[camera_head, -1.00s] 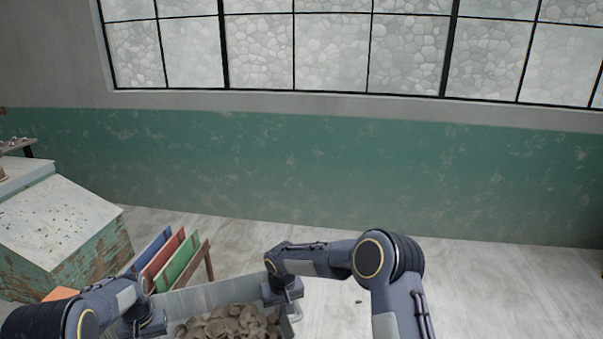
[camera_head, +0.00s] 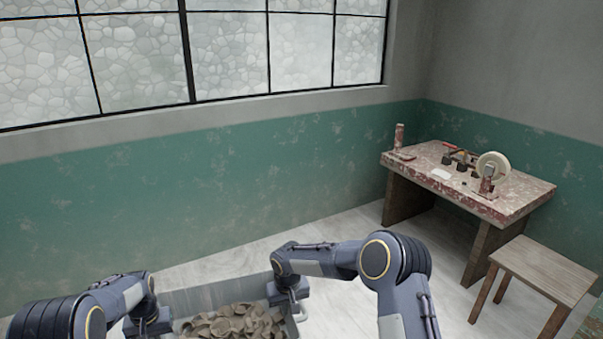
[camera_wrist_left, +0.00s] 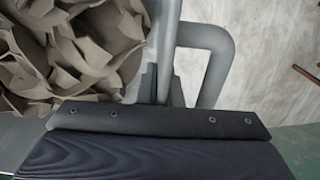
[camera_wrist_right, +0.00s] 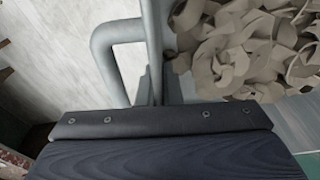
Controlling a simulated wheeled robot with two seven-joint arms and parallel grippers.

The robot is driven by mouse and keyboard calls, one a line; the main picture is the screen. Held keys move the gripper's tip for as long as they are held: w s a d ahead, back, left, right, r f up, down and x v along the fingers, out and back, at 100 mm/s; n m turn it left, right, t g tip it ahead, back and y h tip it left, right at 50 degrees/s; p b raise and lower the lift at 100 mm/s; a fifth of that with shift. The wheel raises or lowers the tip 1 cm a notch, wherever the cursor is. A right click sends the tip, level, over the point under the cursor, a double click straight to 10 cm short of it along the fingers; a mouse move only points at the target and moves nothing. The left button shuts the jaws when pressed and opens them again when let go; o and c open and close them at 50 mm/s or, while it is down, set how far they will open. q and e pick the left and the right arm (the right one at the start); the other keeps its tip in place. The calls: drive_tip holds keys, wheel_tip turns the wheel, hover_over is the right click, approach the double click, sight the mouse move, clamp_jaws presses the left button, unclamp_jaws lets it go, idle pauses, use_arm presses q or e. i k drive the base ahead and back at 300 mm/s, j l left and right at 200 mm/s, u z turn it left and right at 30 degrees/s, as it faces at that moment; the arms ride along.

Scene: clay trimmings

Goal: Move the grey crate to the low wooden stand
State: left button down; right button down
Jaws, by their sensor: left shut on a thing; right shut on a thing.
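The grey crate (camera_head: 205,296) is at the bottom of the head view, filled with brown-grey clay trimmings (camera_head: 235,322). Its near part is cut off by the frame. My left gripper (camera_head: 150,322) is shut on the crate's left side; the left wrist view shows its fingers (camera_wrist_left: 160,85) at the wall by a grey handle (camera_wrist_left: 210,50). My right gripper (camera_head: 291,294) is shut on the right side, its fingers (camera_wrist_right: 150,85) by the other handle (camera_wrist_right: 105,45). A low wooden stand (camera_head: 545,268) with a plank top and legs is at the right, apart from the crate. Its top is bare.
A worn workbench (camera_head: 425,172) with a pale wheel (camera_head: 493,166) and small tools stands behind the stand, in the corner. The green wall (camera_head: 180,200) runs behind the crate. The pale floor (camera_head: 345,225) between crate and bench is clear.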

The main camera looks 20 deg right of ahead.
sight(544, 266)
drive_tip(key=i+l+z, duration=0.25)
drive_tip(key=l+z, duration=0.2)
drive_tip(key=i+l+z, duration=0.85)
drive_tip(key=i+z, duration=0.45)
drive_tip(key=i+j+z, duration=0.2)
drive_tip(key=z, duration=0.25)
drive_tip(key=i+j+z, duration=0.45)
drive_tip(key=l, duration=0.1)
